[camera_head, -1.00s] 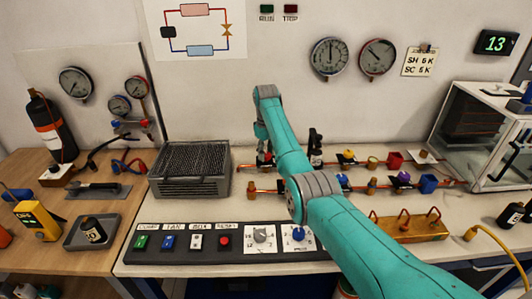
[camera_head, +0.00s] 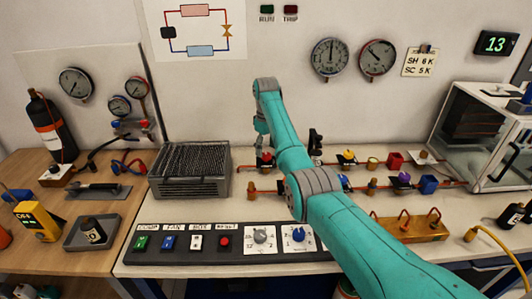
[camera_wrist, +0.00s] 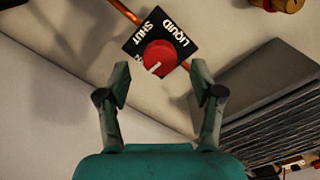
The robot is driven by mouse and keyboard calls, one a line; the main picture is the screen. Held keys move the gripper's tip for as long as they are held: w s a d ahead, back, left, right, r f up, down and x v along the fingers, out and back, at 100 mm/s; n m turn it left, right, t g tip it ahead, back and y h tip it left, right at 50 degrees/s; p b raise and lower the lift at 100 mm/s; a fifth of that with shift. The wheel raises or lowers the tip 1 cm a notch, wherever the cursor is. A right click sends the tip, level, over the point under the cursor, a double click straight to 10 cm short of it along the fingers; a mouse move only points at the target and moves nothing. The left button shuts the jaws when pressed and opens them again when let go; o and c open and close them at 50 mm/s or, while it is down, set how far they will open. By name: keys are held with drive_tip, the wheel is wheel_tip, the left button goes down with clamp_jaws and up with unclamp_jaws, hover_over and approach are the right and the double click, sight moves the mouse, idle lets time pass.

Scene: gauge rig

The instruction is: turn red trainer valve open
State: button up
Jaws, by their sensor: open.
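The red valve knob (camera_wrist: 160,57) sits on a black plate (camera_wrist: 182,42) lettered LIQUID and SHUT, in the wrist view's upper middle. A short white mark on the knob points to the lower left; another label at the plate's left corner is partly hidden. The red valve also shows in the head view (camera_head: 266,157), on the rear copper line. My gripper (camera_wrist: 159,80) is open and empty, its fingers spread to either side below the knob in the wrist view. I see no contact with the knob. In the head view, my gripper (camera_head: 262,147) is close above the valve.
A grey finned unit (camera_head: 190,172) stands left of the valve and shows at the right of the wrist view. Yellow (camera_head: 347,157) and purple (camera_head: 403,178) valves lie farther right along the copper lines. A switch panel (camera_head: 190,257) runs along the front edge.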

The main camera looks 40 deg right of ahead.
sight(266, 155)
wheel_tip(266, 155, up, 9)
drive_tip(key=shift+r, duration=0.15)
idle(0.7)
